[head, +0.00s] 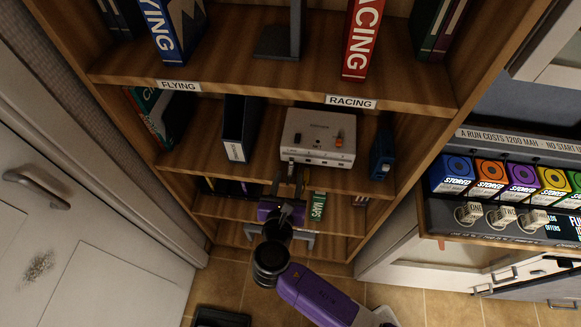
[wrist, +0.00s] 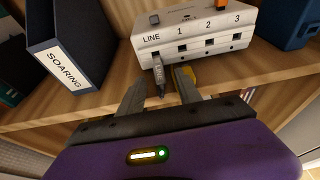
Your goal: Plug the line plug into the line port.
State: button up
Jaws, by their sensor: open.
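A white box (head: 318,135) stands on the shelf, with ports marked LINE, 1, 2 and 3 in the wrist view (wrist: 205,35). A dark grey plug (wrist: 159,72) is at the line port, under the LINE label, its tail pointing toward me. My gripper (wrist: 161,80) is open, with one finger on each side of the plug and visible gaps between. In the head view, my gripper (head: 288,176) is just below the box's front left.
A dark SOARING binder (wrist: 65,60) stands left of the box. A blue object (head: 382,153) stands to its right. The wooden shelf edge (wrist: 265,78) runs below the box. Ports 1, 2 and 3 look empty.

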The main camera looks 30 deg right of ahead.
aim_at(291, 169)
jog(key=shift+x, duration=1.25)
grip_shut()
jog(key=shift+r, duration=0.1)
